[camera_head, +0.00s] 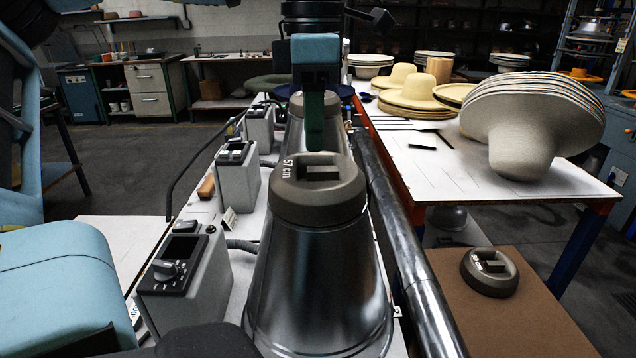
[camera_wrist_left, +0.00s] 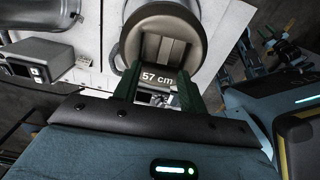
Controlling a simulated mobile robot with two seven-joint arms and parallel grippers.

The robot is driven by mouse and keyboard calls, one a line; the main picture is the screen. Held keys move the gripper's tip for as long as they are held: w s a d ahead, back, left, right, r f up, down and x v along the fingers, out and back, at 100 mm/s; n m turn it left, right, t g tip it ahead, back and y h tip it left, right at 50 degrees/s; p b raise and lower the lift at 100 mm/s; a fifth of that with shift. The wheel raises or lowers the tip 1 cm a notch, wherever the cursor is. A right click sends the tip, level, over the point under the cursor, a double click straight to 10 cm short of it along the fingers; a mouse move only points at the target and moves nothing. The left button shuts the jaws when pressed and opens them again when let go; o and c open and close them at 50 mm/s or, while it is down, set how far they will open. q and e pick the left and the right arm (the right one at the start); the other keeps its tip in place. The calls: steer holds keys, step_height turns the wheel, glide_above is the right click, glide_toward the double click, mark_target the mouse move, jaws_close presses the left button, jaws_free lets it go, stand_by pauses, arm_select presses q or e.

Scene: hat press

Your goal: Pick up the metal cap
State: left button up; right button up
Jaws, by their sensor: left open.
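A dark grey-brown metal cap (camera_head: 318,203) marked "57 cm" sits on top of a shiny metal cone-shaped form (camera_head: 318,285) in the middle of the head view. It has a recessed grip across its top. My left gripper (camera_head: 321,145), with dark green fingers, points down just above and behind the cap's top. In the left wrist view the cap (camera_wrist_left: 172,28) lies beyond the open fingers (camera_wrist_left: 157,92), with its "57 cm" mark between them. The fingers hold nothing. Whether a fingertip touches the cap cannot be told. My right gripper is not in view.
A second, similar cap (camera_head: 490,271) lies on a brown board at lower right. Grey control boxes (camera_head: 183,272) stand left of the form, and a dark pipe (camera_head: 405,255) runs along its right. Stacked hats (camera_head: 535,110) stand on the white table at right.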

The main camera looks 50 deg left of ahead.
mark_target(318, 168)
arm_select(q)
steer(key=shift+d+f, duration=0.2)
steer(key=shift+f, duration=1.15)
steer(key=shift+d+f, duration=0.15)
steer(key=shift+f, duration=1.2)
jaws_close()
steer(key=shift+w+r, duration=0.1)
steer(key=shift+r, duration=0.05)
